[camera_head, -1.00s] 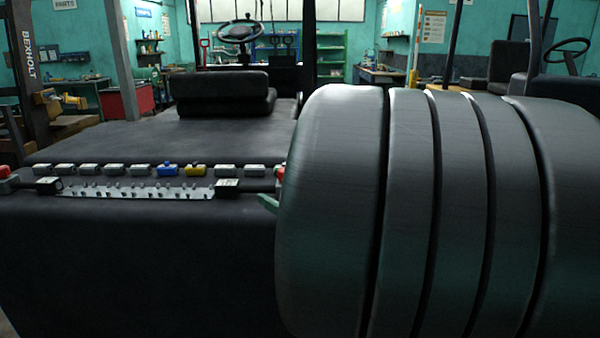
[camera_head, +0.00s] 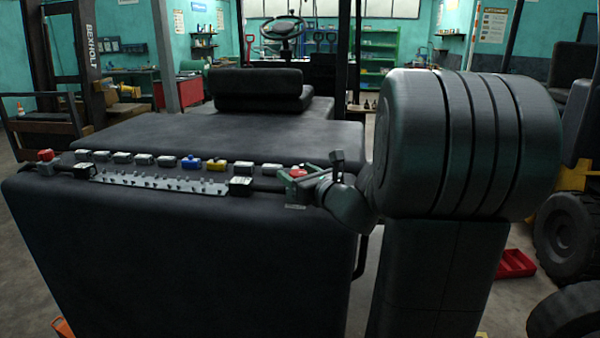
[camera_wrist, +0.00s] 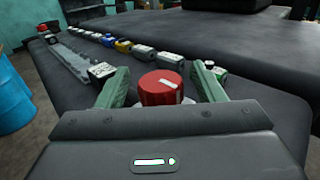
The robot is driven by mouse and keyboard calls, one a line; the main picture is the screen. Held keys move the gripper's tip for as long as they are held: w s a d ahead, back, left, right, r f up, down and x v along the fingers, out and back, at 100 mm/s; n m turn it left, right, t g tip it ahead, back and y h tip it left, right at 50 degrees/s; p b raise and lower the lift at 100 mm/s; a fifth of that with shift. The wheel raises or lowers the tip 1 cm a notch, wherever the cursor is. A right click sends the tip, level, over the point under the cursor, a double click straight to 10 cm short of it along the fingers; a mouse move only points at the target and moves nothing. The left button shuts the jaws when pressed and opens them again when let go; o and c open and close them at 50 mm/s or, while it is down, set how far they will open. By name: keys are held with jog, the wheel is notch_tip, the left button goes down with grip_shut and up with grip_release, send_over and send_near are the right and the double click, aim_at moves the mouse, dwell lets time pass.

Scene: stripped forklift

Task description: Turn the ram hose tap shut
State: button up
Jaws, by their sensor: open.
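In the wrist view the red knob (camera_wrist: 162,87) sits between the two green fingers of my gripper (camera_wrist: 163,84). The fingers are open, one on each side, with a visible gap to the knob. In the head view my gripper (camera_head: 303,181) is at this same knob. A second red knob (camera_head: 46,156) is at the far left end. I cannot read which tap is the ram hose tap.
A row of grey, blue (camera_head: 191,162) and yellow (camera_head: 216,164) blocks lies left of the knob, behind a metal strip (camera_head: 160,183) with several studs. A black labelled block (camera_head: 240,186) is close to my gripper. A blue drum (camera_wrist: 15,92) stands at left.

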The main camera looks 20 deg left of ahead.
jog(key=shift+a, duration=0.1)
jog(key=c, duration=1)
jog(key=shift+o, duration=0.2)
